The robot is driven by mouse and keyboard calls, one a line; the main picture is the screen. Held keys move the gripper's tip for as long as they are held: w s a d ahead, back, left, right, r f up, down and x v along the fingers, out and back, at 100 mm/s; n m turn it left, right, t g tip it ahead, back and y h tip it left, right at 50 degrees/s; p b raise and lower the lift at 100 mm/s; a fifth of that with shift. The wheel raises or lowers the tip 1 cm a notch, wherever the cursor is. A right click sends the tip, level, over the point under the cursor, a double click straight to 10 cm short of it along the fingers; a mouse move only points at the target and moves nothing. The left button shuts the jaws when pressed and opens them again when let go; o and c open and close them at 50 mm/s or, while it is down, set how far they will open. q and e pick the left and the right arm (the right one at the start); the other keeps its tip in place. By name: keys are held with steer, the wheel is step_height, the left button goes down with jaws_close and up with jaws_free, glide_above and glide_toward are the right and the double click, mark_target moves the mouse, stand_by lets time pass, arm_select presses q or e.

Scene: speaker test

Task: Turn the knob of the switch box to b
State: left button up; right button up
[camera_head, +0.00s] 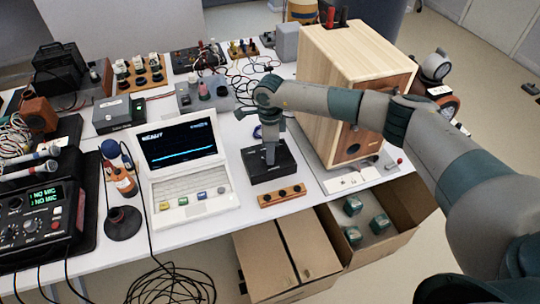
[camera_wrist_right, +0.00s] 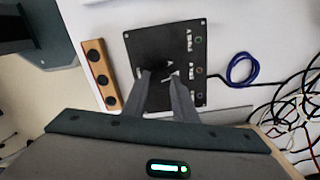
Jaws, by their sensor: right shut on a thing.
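The black switch box (camera_head: 268,174) lies on the white table, right of the laptop. My right gripper (camera_head: 270,158) points down onto the top of the box from above. In the right wrist view its two fingers (camera_wrist_right: 161,74) come together over the box. They are shut on the knob, which is mostly hidden between the fingertips. I cannot read which letter the knob points to. My left gripper is not in view.
A wooden strip with dark holes (camera_head: 282,196) lies just in front of the box. A white laptop (camera_head: 188,165) stands left, a large wooden speaker cabinet (camera_head: 345,60) right. Blue cable (camera_wrist_right: 242,70) and loose wires lie beside the box.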

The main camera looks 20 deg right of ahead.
steer(key=shift+m+b, duration=0.55)
steer(key=shift+m, duration=0.45)
steer(key=shift+r, duration=0.1)
steer(key=o, duration=1)
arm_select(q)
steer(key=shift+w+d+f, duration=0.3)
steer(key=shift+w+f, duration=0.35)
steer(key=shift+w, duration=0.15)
arm_select(e)
steer(key=shift+o, duration=0.2)
steer(key=shift+w+r+b, duration=0.1)
steer(key=shift+r+b, duration=0.2)
steer(key=shift+r, duration=0.2)
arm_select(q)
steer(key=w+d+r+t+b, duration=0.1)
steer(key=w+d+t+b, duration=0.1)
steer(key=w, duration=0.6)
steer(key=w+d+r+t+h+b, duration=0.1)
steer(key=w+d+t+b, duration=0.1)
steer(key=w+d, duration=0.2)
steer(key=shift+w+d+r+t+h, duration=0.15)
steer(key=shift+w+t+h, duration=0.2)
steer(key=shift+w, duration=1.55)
arm_select(e)
step_height(320, 180, up, 16)
steer(key=shift+r, duration=0.15)
